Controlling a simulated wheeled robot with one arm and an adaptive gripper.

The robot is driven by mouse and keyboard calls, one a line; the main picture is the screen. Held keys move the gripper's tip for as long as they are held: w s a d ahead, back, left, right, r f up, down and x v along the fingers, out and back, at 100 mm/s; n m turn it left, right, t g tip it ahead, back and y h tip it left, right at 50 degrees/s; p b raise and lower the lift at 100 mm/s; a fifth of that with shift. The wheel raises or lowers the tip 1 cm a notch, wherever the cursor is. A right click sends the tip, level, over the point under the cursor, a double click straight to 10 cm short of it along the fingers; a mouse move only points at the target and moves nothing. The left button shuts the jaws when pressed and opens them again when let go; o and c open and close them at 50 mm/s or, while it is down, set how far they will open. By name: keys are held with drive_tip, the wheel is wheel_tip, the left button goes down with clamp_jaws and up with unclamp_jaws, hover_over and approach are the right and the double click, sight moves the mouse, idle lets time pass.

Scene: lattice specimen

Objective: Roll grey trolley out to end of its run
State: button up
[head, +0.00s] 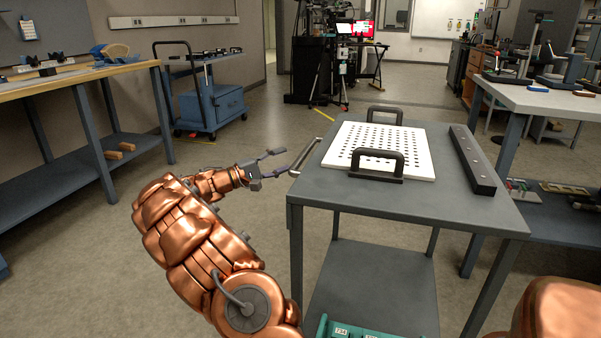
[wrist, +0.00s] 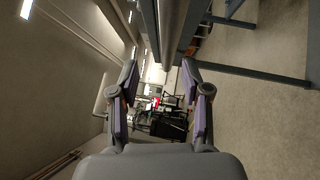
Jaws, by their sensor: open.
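The grey trolley (head: 330,189) stands in front of me, with a flat top, square legs and a lower shelf (head: 375,275). A light bar handle (head: 306,157) sticks out from its left edge. My gripper (head: 279,161) is open just left of this handle, its fingers pointing right towards it. The fingers look apart from the handle, but the exact gap is hard to tell. In the wrist view the open fingers (wrist: 160,76) have nothing between their tips; a grey bar runs above them, and I cannot tell whether it is the handle. The trolley's wheels are not in view.
A white perforated plate (head: 355,161) with black handles and a dark bar (head: 472,160) lie on the trolley top. Workbenches stand left (head: 60,88) and right (head: 547,100). A blue cart (head: 212,107) stands at the back left. Floor left of the trolley is clear.

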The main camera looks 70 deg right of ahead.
sight(303, 156)
drive_tip(key=shift+f+b+x, duration=0.2)
drive_tip(key=shift+b+x, duration=0.25)
drive_tip(key=shift+x, duration=0.8)
drive_tip(key=shift+f+b+x, duration=0.15)
drive_tip(key=shift+b+x, duration=0.25)
drive_tip(key=shift+x, duration=0.9)
drive_tip(key=shift+f+b+x, duration=0.2)
drive_tip(key=shift+b+x, duration=0.25)
drive_tip(key=shift+x, duration=0.8)
drive_tip(key=shift+d, duration=0.1)
clamp_jaws()
